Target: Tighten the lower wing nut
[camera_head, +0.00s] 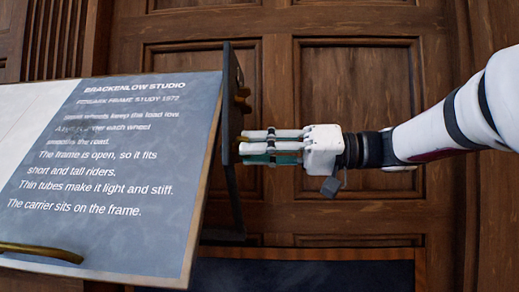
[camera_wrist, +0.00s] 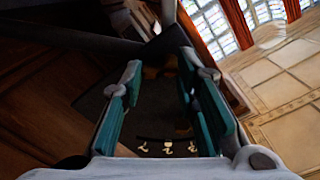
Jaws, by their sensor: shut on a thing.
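My gripper (camera_head: 243,147) reaches in from the right with its fingers level against the dark side bracket (camera_head: 228,110) of the drafting board (camera_head: 110,165). It is shut on the lower wing nut. In the wrist view, the brass lower wing nut (camera_wrist: 155,72) sits between the tips of the teal-padded fingers (camera_wrist: 160,62), against the dark plate; its wings are hard to make out. In the head view the fingers mostly hide it. Another brass fitting (camera_head: 243,98) shows above the fingers on the bracket, apart from them.
Pale curled marks (camera_wrist: 167,148) show on a dark surface in the wrist view. A brass rail (camera_head: 40,252) runs along the board's lower edge. Wood panelling (camera_head: 355,90) stands behind. The space right of the bracket, around my arm, is clear.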

